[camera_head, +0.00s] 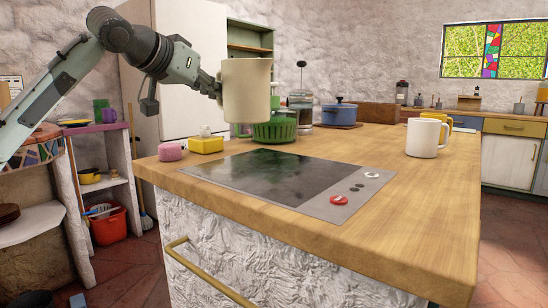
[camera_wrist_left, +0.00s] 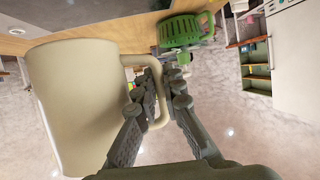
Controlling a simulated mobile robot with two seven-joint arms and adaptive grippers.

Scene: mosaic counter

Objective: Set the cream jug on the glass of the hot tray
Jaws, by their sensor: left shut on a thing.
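The cream jug (camera_head: 246,91) is held in the air, upright, above the back edge of the hot tray in the head view. My left gripper (camera_head: 216,88) is at the jug's left side and shut on its handle. In the left wrist view the jug (camera_wrist_left: 75,105) fills the left side, and my left gripper (camera_wrist_left: 160,85) has its fingers around the handle. The hot tray (camera_head: 355,205) is set in the wooden counter, with a dark glass top (camera_head: 270,175) that is bare, and knobs at its right end. My right gripper is not in view.
A yellow butter dish (camera_head: 206,145) and a pink pot (camera_head: 171,152) stand left of the tray. A green basket (camera_head: 274,131), a glass jar (camera_head: 301,107) and a blue pot (camera_head: 339,114) stand behind it. A white mug (camera_head: 424,138) stands right. The front right counter (camera_head: 430,205) is clear.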

